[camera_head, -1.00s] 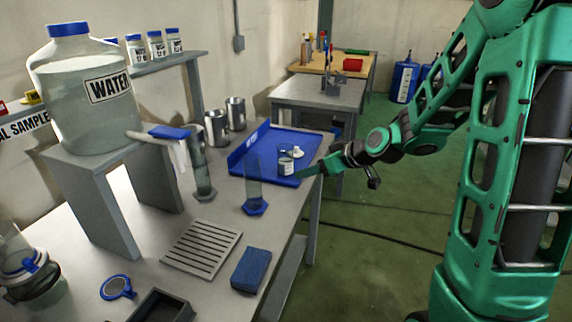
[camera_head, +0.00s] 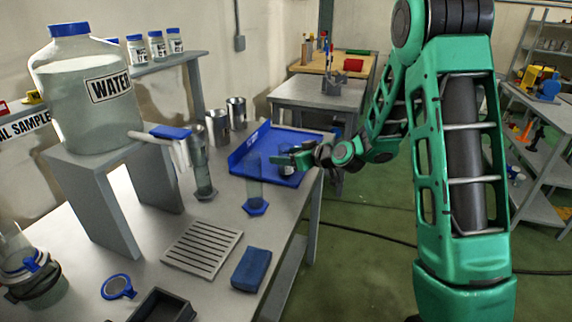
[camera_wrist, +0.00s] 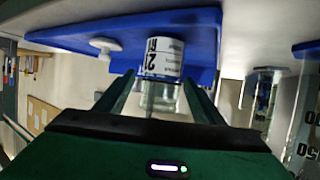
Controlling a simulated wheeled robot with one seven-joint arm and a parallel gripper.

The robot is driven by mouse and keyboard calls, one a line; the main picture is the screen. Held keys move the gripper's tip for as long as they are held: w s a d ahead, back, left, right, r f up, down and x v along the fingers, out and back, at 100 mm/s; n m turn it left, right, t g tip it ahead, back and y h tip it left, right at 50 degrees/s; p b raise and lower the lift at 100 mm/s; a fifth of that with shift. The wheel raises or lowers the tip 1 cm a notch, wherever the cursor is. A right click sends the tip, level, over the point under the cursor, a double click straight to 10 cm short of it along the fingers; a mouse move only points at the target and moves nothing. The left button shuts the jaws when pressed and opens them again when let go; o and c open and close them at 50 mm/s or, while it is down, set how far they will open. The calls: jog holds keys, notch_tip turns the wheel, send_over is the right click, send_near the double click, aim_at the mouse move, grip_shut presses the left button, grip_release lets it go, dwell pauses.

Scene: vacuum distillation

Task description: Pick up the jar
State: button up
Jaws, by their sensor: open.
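The jar (camera_wrist: 162,68) is a small clear jar with a white printed label. In the wrist view it stands on the blue tray (camera_wrist: 75,38), between the two fingers of my gripper (camera_wrist: 160,92). The fingers are open, one on each side of the jar; I cannot tell whether either touches it. In the head view my gripper (camera_head: 287,162) is low over the tray's right part and hides most of the jar.
A small white object (camera_wrist: 103,44) lies on the tray beside the jar. A clear cylinder with a blue foot (camera_head: 255,207) stands just in front of the tray. Metal cups (camera_head: 236,113) stand behind to the left. Open floor lies right of the table.

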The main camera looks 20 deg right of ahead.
jog(key=x, duration=0.4)
jog(key=shift+w+a+f, duration=0.1)
jog(key=shift+a+f, duration=0.05)
jog(key=shift+f, duration=0.05)
jog(key=c, duration=1.2)
jog(key=shift+c, duration=0.2)
jog(key=shift+r, duration=0.2)
